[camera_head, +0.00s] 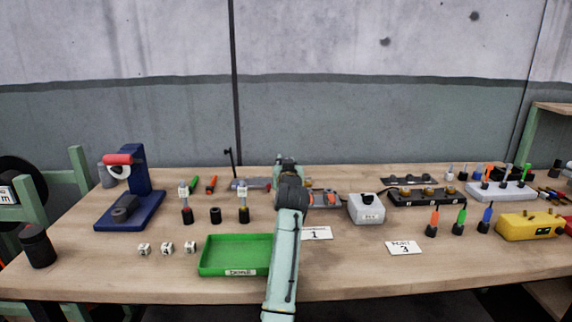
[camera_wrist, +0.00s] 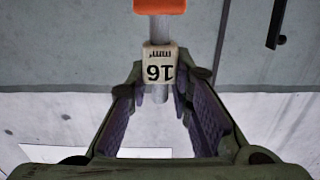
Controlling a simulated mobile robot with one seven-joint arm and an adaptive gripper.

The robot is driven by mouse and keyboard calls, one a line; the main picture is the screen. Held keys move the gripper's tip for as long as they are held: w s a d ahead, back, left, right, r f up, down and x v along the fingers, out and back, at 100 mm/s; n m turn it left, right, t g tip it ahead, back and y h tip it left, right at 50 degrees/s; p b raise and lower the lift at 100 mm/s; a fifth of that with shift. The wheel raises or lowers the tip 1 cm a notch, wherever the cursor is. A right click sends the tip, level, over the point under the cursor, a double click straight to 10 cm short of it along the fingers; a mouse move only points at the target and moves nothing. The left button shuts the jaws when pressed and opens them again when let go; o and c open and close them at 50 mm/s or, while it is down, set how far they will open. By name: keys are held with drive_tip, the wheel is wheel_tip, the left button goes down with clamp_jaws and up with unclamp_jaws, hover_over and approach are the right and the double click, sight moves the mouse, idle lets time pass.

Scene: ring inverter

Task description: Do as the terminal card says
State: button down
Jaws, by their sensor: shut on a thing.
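My gripper (camera_wrist: 160,100) is shut on a grey rod (camera_wrist: 160,27) with a pale tag (camera_wrist: 160,72) that reads "16" and "mm", upside down in the wrist view. An orange part (camera_wrist: 160,6) sits at the rod's far end. In the head view my arm hides most of my gripper and the held rod. A white card (camera_head: 316,233) marked "1" lies just right of my arm; its upper line is too small to read. Another card (camera_head: 404,248) marked "3" lies further right. A dark strip with several brass-coloured studs (camera_head: 428,197) stands behind it.
A green tray (camera_head: 213,259) lies left of my arm. A blue press (camera_head: 137,180) and small white cubes (camera_head: 166,248) are further left. A grey box (camera_head: 366,209), coloured drivers (camera_head: 458,222) and a yellow box (camera_head: 530,226) stand right. The front right table edge is clear.

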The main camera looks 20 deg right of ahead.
drive_tip(key=shift+d+f, duration=0.2)
drive_tip(key=shift+f, duration=0.7)
drive_tip(key=c, duration=1.4)
unclamp_jaws()
drive_tip(key=shift+o, duration=0.2)
drive_tip(key=shift+s, duration=0.2)
drive_tip(key=r+v, duration=0.2)
drive_tip(key=v, duration=0.6)
drive_tip(key=shift+a, duration=0.15)
